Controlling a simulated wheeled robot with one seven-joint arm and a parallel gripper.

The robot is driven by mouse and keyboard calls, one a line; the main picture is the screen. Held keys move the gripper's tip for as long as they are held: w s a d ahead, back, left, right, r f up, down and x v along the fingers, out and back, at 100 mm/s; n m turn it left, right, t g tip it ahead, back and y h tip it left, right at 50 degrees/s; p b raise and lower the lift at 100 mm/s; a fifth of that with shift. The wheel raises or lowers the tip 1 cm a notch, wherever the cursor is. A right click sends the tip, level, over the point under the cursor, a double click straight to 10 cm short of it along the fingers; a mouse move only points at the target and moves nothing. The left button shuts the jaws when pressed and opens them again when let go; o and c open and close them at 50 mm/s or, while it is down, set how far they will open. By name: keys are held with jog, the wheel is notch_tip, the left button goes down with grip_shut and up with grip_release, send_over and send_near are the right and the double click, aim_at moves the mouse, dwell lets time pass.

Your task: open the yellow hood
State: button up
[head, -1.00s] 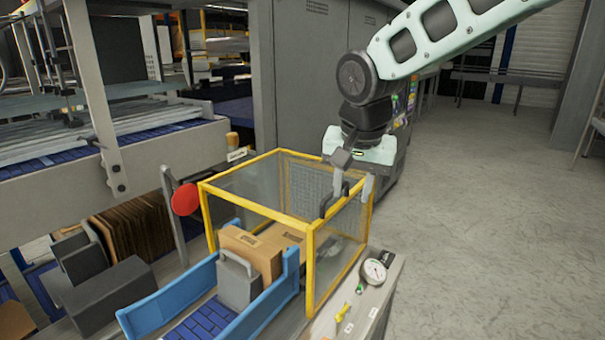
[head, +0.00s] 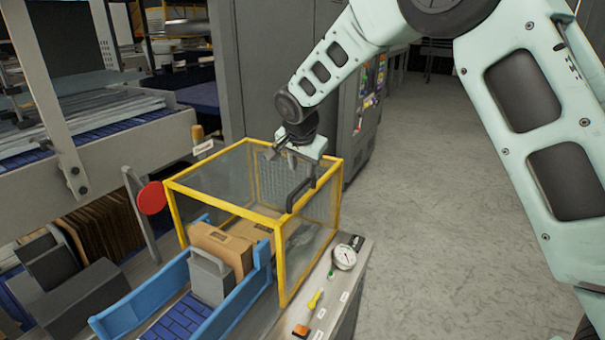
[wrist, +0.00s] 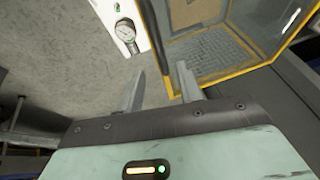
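The yellow hood (head: 283,262) is a yellow-edged box with clear panels, standing down over the end of the blue conveyor. Its dark handle (head: 290,200) is at the top right side. My gripper (head: 300,172) is above the hood's right side, right at the handle. The hood's yellow frame (wrist: 215,78) also shows at the right of the wrist view.
Cardboard boxes (head: 218,247) stand under and before the hood between blue guides (head: 240,305). A red disc (head: 151,198) is at the hood's left. The floor at right is clear.

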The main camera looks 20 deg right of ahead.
aim_at(303, 183)
jog(key=shift+p+x, duration=0.9)
jog(key=shift+x, duration=2.25)
grip_shut()
